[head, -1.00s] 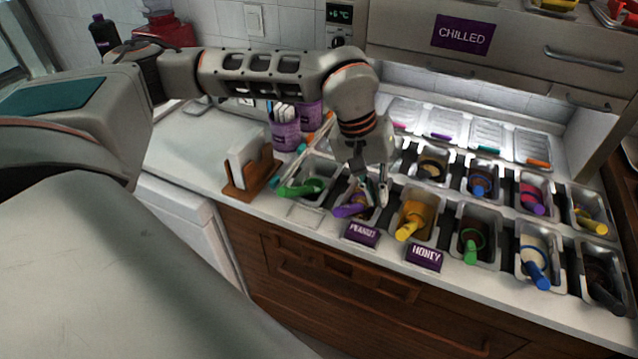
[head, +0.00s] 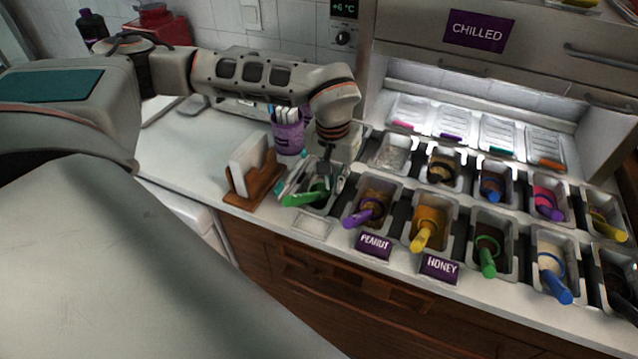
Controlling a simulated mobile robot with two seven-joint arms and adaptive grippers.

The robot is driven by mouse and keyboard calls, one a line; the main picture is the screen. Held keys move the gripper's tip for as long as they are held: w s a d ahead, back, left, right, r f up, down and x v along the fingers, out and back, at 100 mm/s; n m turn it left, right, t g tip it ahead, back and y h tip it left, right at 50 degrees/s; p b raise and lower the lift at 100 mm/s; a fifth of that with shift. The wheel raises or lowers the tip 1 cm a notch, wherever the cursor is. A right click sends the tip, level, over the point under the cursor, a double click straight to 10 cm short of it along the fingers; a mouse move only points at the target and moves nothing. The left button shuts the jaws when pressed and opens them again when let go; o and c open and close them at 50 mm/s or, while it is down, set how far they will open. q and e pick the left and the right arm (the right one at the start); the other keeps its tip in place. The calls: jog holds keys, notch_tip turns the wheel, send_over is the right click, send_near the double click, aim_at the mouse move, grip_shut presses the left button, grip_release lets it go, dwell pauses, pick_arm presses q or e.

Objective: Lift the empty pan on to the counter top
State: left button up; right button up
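Two rows of steel pans sit in the counter top. The front-left pan (head: 324,206) holds a green-handled scoop (head: 304,197) and shows bare grey metal where I can see inside; my gripper hides much of it. The back-left pan (head: 392,168) has no scoop and a pale, speckled inside; I cannot tell whether it is empty. My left gripper (head: 322,185) points down over the front-left pan, its fingers spread apart near the pan's sides. I cannot tell whether they touch it. My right gripper is not in view.
A napkin holder (head: 260,185) and a purple cup of utensils (head: 288,136) stand close left of my gripper. The white counter top (head: 195,150) is clear further left. The peanut pan (head: 386,200) with a purple-handled scoop adjoins on the right. Lidded trays (head: 450,122) lie behind.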

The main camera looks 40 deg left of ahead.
aim_at(335, 193)
pick_arm(q)
jog(key=shift+w+a+f, duration=0.1)
jog(key=shift+w+f, duration=0.05)
jog(key=shift+f, duration=0.75)
jog(key=shift+w+a+f, duration=0.1)
jog(key=shift+w+f, duration=0.1)
jog(key=shift+f, duration=0.75)
jog(key=shift+w+f, duration=0.15)
jog(key=shift+f, duration=0.75)
grip_shut()
